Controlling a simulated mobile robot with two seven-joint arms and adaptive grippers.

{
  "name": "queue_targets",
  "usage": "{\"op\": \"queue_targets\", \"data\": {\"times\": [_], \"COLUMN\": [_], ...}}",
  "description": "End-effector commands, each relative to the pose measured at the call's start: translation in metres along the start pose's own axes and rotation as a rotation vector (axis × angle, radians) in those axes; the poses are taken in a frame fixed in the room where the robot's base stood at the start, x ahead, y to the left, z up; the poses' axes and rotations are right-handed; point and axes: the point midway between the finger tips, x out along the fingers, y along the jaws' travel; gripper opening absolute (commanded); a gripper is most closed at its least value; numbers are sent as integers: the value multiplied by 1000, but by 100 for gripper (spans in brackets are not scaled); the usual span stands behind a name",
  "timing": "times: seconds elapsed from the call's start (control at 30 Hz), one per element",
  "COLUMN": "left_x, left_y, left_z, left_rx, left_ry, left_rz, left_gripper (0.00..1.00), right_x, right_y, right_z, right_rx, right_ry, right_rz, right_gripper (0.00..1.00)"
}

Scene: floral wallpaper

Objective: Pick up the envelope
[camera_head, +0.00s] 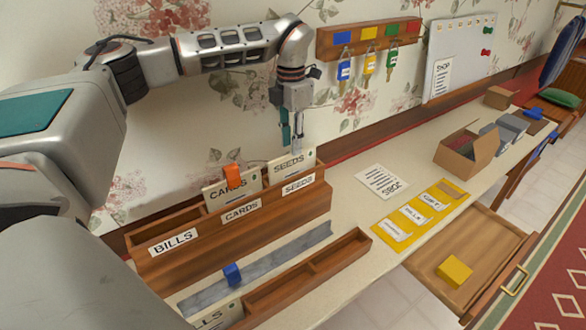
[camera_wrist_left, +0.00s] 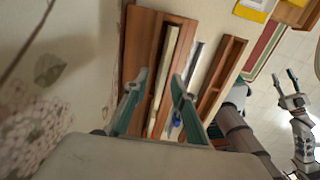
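In the head view a cream envelope labelled CARDS (camera_head: 218,192), with an orange clip (camera_head: 232,174) at its top, stands in a wooden holder (camera_head: 160,265). A cream envelope labelled SEEDS (camera_head: 285,168) stands in the slot to its right. Another pale envelope, its label partly cut off (camera_head: 212,318), shows at the bottom edge. My left gripper (camera_head: 294,146) points down just above the SEEDS envelope. My right gripper (camera_wrist_left: 285,80) appears open and empty at the right of that view.
The holder's front slot is labelled BILLS. A grey strip with a blue clip (camera_head: 232,274) and a narrow wooden tray (camera_head: 305,280) lie before it. A yellow label strip (camera_head: 420,215), a paper (camera_head: 381,181), an open carton (camera_head: 468,150) and an open drawer (camera_head: 480,240) are rightward.

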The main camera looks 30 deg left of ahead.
Motion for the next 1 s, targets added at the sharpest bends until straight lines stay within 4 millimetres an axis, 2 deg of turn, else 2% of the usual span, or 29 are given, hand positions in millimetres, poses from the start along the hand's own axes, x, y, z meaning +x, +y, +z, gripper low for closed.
{"op": "queue_targets", "data": {"times": [0.33, 0.67, 0.8, 1.0], "left_x": [44, 52, 52, 52], "left_y": [-8, -7, -7, -7], "left_z": [-1, 0, 0, 0], "left_rx": [-1, 0, 0, 0], "left_ry": [2, -2, -1, -2], "left_rz": [-1, 0, 0, 0], "left_gripper": [26, 26, 0, 0], "right_x": [-4, -3, -3, -3], "right_y": [6, 7, 6, 5], "right_z": [4, 4, 4, 4], "right_rx": [-2, 7, 10, 10], "right_ry": [-18, -21, -20, -20], "right_rz": [9, 16, 15, 12], "right_gripper": [40, 40, 40, 40]}}
